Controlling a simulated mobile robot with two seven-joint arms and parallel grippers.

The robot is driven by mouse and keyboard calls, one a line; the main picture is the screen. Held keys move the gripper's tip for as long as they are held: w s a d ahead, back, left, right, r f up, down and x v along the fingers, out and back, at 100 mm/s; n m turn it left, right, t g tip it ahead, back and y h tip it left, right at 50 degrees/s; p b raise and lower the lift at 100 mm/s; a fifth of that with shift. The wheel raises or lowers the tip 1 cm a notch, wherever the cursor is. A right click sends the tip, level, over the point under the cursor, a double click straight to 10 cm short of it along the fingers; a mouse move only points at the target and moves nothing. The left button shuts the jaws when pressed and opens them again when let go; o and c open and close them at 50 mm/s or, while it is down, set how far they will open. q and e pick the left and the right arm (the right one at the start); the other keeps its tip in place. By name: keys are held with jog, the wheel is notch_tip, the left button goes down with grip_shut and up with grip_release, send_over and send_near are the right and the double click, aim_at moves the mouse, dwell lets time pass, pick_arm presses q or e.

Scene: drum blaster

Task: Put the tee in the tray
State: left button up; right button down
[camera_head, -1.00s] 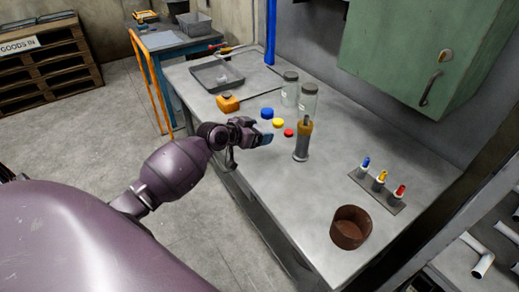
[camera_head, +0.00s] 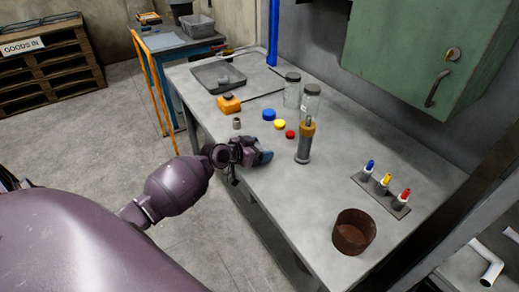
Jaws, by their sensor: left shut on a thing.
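The grey tray (camera_head: 207,89) sits at the far left end of the workbench, with small grey pieces (camera_head: 225,82) in it that are too small to name. My left gripper (camera_head: 262,157) is over the near left edge of the bench, nearer me than the tray. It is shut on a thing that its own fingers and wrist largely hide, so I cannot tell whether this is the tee. A small grey fitting (camera_head: 237,123) stands on the bench just beyond the gripper, apart from it. My right gripper is out of view.
An orange block (camera_head: 229,104), blue, yellow and red caps (camera_head: 279,124), two glass jars (camera_head: 292,90) and a grey cylinder (camera_head: 303,148) stand beyond the gripper. A marker rack (camera_head: 382,193) and brown bowl (camera_head: 353,231) are at right. A green cabinet (camera_head: 415,50) overhangs.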

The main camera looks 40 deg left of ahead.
pick_arm(q)
jog(key=o, duration=1.1)
jog(key=shift+f, duration=0.1)
